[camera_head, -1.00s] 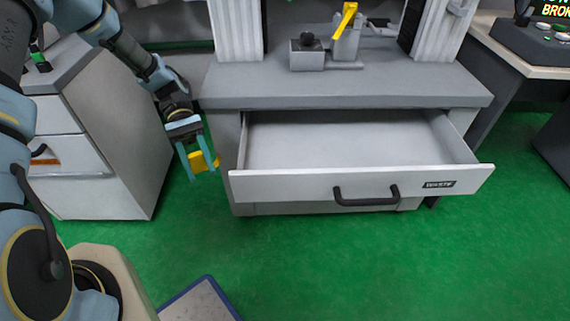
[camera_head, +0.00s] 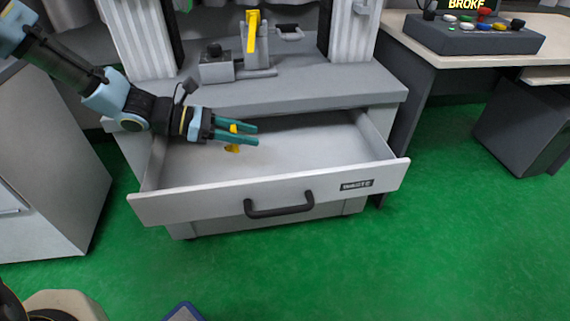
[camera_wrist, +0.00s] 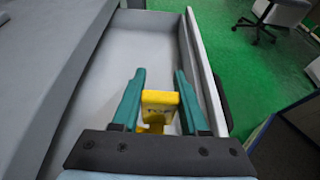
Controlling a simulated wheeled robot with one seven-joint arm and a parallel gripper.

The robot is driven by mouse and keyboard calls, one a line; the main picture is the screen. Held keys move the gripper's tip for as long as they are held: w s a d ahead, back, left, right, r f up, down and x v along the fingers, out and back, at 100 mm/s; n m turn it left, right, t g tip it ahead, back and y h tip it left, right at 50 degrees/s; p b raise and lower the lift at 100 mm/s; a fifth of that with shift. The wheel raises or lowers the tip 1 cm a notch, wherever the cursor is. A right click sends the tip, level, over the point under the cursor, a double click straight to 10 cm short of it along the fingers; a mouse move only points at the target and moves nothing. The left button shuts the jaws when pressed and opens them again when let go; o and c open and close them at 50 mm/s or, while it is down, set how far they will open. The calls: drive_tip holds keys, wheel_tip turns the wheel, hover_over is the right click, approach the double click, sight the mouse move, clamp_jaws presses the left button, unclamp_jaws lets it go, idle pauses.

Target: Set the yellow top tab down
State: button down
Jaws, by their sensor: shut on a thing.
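My gripper (camera_head: 240,133) has teal fingers and is shut on the yellow top tab (camera_head: 232,148). The arm reaches in from the left, and the gripper is over the left part of the open drawer (camera_head: 260,196). In the wrist view, the yellow tab (camera_wrist: 160,98) sits between the two fingers (camera_wrist: 158,100), with the grey drawer floor (camera_wrist: 146,52) behind it. The exact gap between the tab and the drawer floor cannot be told.
The drawer belongs to a grey bench (camera_head: 290,84) and has a black handle (camera_head: 279,205) and a waste label. A fixture with a yellow lever (camera_head: 252,30) stands on the bench. A control desk (camera_head: 480,48) is at the right. Inside, the drawer looks empty.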

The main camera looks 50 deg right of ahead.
drive_tip(key=f, duration=0.3)
drive_tip(key=f+b, duration=0.1)
drive_tip(key=f, duration=0.1)
drive_tip(key=shift+s+d+f, duration=0.2)
drive_tip(key=shift+s+f, duration=0.05)
drive_tip(key=shift+f+b, duration=0.4)
drive_tip(key=shift+f, duration=1.9)
drive_tip(key=shift+f, duration=0.1)
drive_tip(key=shift+c, duration=2.1)
unclamp_jaws()
drive_tip(key=shift+w+a, duration=0.1)
drive_tip(key=p+v, duration=0.1)
drive_tip(key=v, duration=1.1)
drive_tip(key=shift+p, duration=0.3)
